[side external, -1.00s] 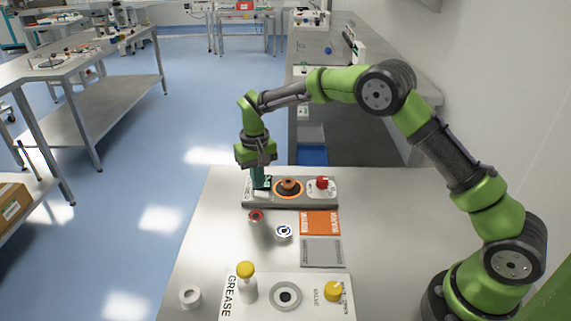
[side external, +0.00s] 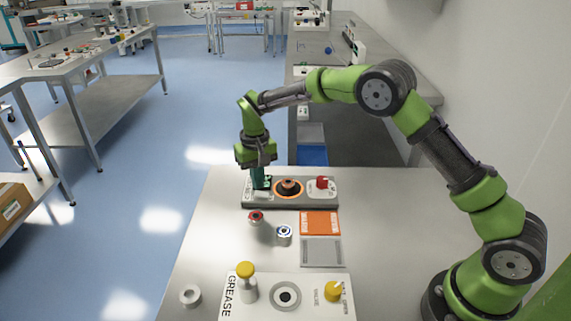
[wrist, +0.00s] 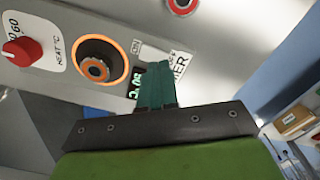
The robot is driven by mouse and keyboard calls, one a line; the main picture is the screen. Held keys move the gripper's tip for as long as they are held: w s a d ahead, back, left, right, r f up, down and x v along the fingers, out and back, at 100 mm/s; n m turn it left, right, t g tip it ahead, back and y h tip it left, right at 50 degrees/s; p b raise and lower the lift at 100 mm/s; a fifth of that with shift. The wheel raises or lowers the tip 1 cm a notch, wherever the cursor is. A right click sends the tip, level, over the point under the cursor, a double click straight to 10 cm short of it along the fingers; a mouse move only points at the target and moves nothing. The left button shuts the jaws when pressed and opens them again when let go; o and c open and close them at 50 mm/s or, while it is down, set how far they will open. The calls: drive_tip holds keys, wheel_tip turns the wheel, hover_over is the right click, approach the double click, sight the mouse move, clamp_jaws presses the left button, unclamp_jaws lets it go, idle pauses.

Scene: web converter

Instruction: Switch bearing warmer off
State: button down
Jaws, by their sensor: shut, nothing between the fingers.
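The bearing warmer (side external: 306,203) is a grey box at the far edge of the bench. It has an orange-lit ring (side external: 289,187) around a dark centre with a bearing-like part, and a red knob (side external: 322,183) on its right. In the wrist view the red knob (wrist: 22,51) sits by a heat scale, and the ring (wrist: 98,62) glows orange. A display with green digits (wrist: 136,80) is partly hidden by my fingers. My gripper (side external: 261,185) is shut and empty, pointing down over the warmer's left end, near the display and label. Contact cannot be told.
A red-topped part (side external: 255,216) and a blue-and-white ringed part (side external: 284,232) stand in front of the warmer. Orange (side external: 319,223) and grey (side external: 322,252) pads lie to their right. The grease panel (side external: 312,308) is nearer. The bench's left side is mostly clear.

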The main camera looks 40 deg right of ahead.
sight(262, 196)
drive_tip(key=shift+f, duration=1.3)
idle(0.4)
drive_tip(key=shift+r, duration=3.6)
drive_tip(key=shift+s+f, duration=0.65)
drive_tip(key=shift+f, duration=0.15)
drive_tip(key=s+d+r+t, duration=0.1)
drive_tip(key=s+r+t, duration=0.1)
drive_tip(key=s+r, duration=0.3)
drive_tip(key=s+d+r+t+y, duration=0.1)
drive_tip(key=s+r, duration=0.4)
drive_tip(key=s, duration=0.9)
drive_tip(key=s+d+r+m+t+y, duration=0.1)
drive_tip(key=s+r+t, duration=0.3)
drive_tip(key=s, duration=0.5)
wheel_tip(262, 196, up, 2)
drive_tip(key=shift+s+d+r, duration=0.1)
drive_tip(key=shift+s+d, duration=0.25)
drive_tip(key=shift+s, duration=0.05)
